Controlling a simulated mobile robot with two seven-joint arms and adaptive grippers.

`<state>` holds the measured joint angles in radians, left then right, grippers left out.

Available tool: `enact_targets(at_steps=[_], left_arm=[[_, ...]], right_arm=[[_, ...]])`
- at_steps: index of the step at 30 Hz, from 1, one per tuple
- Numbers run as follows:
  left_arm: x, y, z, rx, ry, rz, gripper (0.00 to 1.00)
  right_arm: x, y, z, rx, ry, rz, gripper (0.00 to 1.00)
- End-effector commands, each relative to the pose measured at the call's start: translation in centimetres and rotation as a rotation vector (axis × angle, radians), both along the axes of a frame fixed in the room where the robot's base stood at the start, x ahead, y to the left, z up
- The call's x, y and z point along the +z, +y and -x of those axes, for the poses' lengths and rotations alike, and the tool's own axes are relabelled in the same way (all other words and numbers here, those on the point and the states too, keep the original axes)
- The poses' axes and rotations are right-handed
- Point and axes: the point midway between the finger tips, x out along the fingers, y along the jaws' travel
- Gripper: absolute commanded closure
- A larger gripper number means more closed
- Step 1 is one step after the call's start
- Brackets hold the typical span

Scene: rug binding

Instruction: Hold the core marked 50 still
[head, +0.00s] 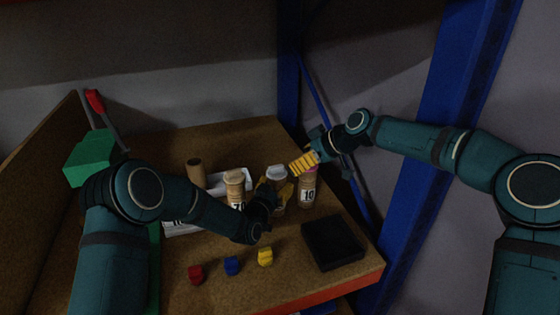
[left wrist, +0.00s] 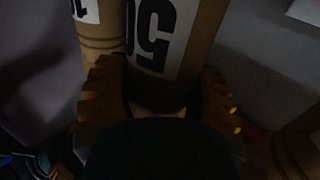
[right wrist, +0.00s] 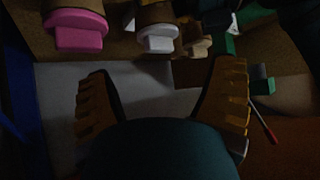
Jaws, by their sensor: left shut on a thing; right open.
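The core marked 50 (left wrist: 190,45) is a brown tube with a white label, upright between the yellow fingers of my left gripper (left wrist: 160,95). In the head view this core (head: 277,184) has a white plug in its top, and my left gripper (head: 274,193) is shut around it, hiding its lower part and label. In the right wrist view its white plug (right wrist: 157,38) shows. My right gripper (head: 304,162) is open and empty, above and behind the cores. Its spread fingers show in the right wrist view (right wrist: 163,85).
A core marked 10 (head: 308,188) with a pink plug (right wrist: 78,32) stands right of the held core. A core marked 70 (head: 235,188) stands left. Red (head: 195,274), blue (head: 232,266) and yellow (head: 265,257) pieces lie in front, beside a black tray (head: 333,262).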

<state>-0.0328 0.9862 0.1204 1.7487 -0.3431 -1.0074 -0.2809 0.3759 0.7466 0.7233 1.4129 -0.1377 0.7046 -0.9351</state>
Motion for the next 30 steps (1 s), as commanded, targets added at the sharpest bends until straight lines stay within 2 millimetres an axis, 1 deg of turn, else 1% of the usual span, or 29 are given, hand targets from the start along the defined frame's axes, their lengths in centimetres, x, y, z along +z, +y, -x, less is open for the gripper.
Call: enact_targets(at_steps=[1, 7, 12, 18, 24, 27, 30], left_arm=[[0.0, 0.0, 0.0, -0.001, 0.001, 0.000, 0.82], [0.0, 0.0, 0.0, -0.001, 0.001, 0.000, 0.82], [0.0, 0.0, 0.0, 0.000, 0.001, 0.000, 0.82], [0.0, 0.0, 0.0, 0.000, 0.001, 0.000, 0.82], [0.0, 0.0, 0.0, 0.000, 0.001, 0.000, 0.82], [0.0, 0.0, 0.0, 0.000, 0.001, 0.000, 0.82], [0.0, 0.0, 0.0, 0.000, 0.001, 0.000, 0.82]], right_arm=[[0.0, 0.8, 0.0, -0.010, 0.026, 0.018, 0.17], [-0.3, 2.8, 0.1, -0.132, 0.176, 0.126, 0.17], [0.7, 4.0, 0.1, -0.287, 0.266, 0.221, 0.17], [3.3, 4.8, 0.3, -0.494, 0.315, 0.301, 0.17], [5.6, 5.0, 0.5, -0.645, 0.324, 0.330, 0.17], [6.1, 5.1, 0.6, -0.682, 0.324, 0.334, 0.17], [5.9, 5.1, 0.5, -0.696, 0.326, 0.334, 0.17]])
